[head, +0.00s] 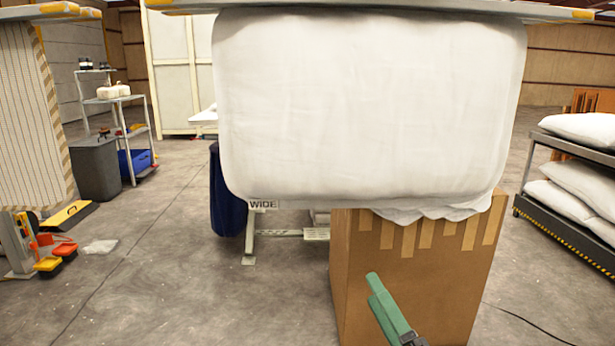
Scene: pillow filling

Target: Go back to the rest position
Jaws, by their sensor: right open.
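My right gripper (375,288), with green fingers, reaches in from the bottom, right of centre. It is open with nothing visible between its fingers. It shows in front of the lower part of a tall cardboard box (416,282). A large white pillow (365,105) fills the upper middle, upright, with its lower edge above the box. White cloth (430,213) shows at the box's top, partly hidden by the pillow. My left gripper is not in view.
A rack (522,175) with several white pillows stands at the right. A grey bin (96,170) and a shelf (134,140) stand at the left. Orange tools (48,262) lie on the floor at the far left. Bare concrete floor (180,270) is clear at the lower left.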

